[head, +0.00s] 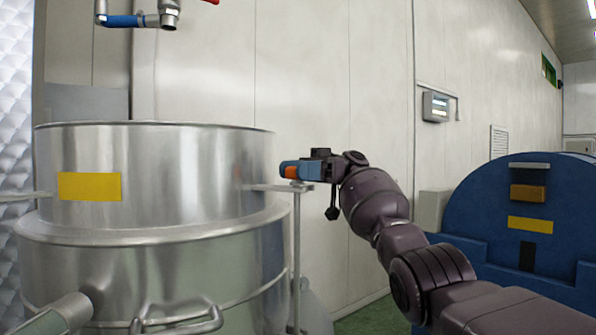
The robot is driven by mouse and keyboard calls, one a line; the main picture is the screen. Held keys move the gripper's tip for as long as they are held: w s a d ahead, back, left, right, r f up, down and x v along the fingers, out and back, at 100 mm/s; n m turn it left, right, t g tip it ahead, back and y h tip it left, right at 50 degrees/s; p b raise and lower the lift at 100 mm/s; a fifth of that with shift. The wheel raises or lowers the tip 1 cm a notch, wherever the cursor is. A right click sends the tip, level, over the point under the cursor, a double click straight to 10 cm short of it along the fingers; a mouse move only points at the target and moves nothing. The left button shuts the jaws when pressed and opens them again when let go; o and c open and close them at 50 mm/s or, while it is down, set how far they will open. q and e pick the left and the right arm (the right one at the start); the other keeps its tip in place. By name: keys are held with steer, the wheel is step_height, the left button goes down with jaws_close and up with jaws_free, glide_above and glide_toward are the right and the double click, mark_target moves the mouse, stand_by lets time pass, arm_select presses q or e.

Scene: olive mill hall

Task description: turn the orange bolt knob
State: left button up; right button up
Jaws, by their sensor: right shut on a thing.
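The orange bolt knob (291,172) shows as a small orange patch at the right side of the large steel vat (150,180), above a bracket on a thin upright post. My right gripper (288,169), with blue fingers, is shut on the knob and hides most of it. The right arm reaches in from the lower right. How far the knob is turned cannot be told. My left gripper is not in view.
A blue machine (510,215) with a yellow label stands at the right. A pipe with a blue section (122,21) hangs above the vat. A small control box (435,106) is on the pale wall. Vat handles and a steel pipe stick out at lower left.

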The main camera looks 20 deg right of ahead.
steer(key=shift+f+n+g, duration=0.3)
steer(key=shift+g, duration=0.3)
steer(key=o, duration=0.9)
steer(key=shift+w+a+r, duration=0.1)
steer(key=shift+o, duration=0.2)
steer(key=shift+r, duration=0.1)
